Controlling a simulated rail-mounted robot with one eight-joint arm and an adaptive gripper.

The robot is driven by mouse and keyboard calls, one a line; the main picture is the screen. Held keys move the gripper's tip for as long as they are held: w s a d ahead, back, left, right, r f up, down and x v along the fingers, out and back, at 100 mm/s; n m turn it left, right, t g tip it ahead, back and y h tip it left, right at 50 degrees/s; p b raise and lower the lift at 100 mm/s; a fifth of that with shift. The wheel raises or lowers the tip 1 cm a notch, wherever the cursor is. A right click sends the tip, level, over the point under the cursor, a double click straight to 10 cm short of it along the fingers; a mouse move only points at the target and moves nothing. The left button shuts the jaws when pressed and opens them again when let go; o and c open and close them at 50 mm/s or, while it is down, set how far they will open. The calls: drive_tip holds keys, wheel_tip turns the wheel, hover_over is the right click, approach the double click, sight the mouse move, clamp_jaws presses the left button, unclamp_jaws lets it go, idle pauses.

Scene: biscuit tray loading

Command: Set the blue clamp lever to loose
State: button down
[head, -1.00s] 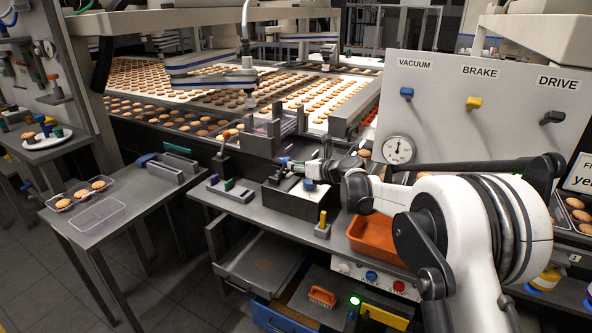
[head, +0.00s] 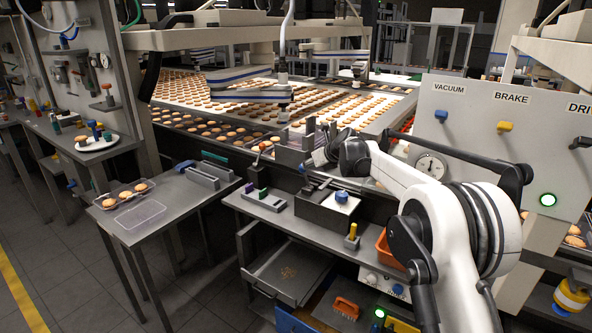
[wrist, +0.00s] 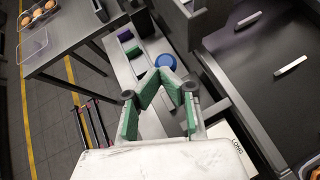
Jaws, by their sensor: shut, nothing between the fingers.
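A blue knob-like part (head: 341,196) sits on top of a dark box on the work table, beside a white plate. A blue disc (wrist: 165,64) shows just beyond my fingertips in the wrist view; I cannot tell whether it is the same part. No label reading "clamp" or "loose" is legible, so I cannot confirm the clamp lever or its setting. My gripper (wrist: 166,76) has green-padded fingers, shut and empty, above the table. In the head view its fingertips are not clear among the dark parts near the box.
A panel carries a blue VACUUM lever (head: 440,115), a yellow BRAKE lever (head: 505,127) and a dark DRIVE lever (head: 580,143). A purple block (wrist: 125,35) and green block (wrist: 134,51) stand nearby. A white plate marked LONG (wrist: 240,140) lies at lower right. A biscuit tray (head: 139,214) is left.

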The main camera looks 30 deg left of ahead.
drive_tip(key=shift+w+a+f, duration=0.15)
drive_tip(key=shift+a, duration=0.4)
drive_tip(key=shift+w+a+f, duration=0.1)
drive_tip(key=shift+a, duration=0.45)
drive_tip(key=shift+w+a+f, duration=0.15)
drive_tip(key=shift+a, duration=0.4)
drive_tip(key=shift+s, duration=0.1)
drive_tip(key=s+d+r, duration=0.1)
drive_tip(key=s+r, duration=0.1)
drive_tip(key=r, duration=0.4)
drive_tip(key=s+d+r, duration=0.2)
drive_tip(key=r, duration=0.4)
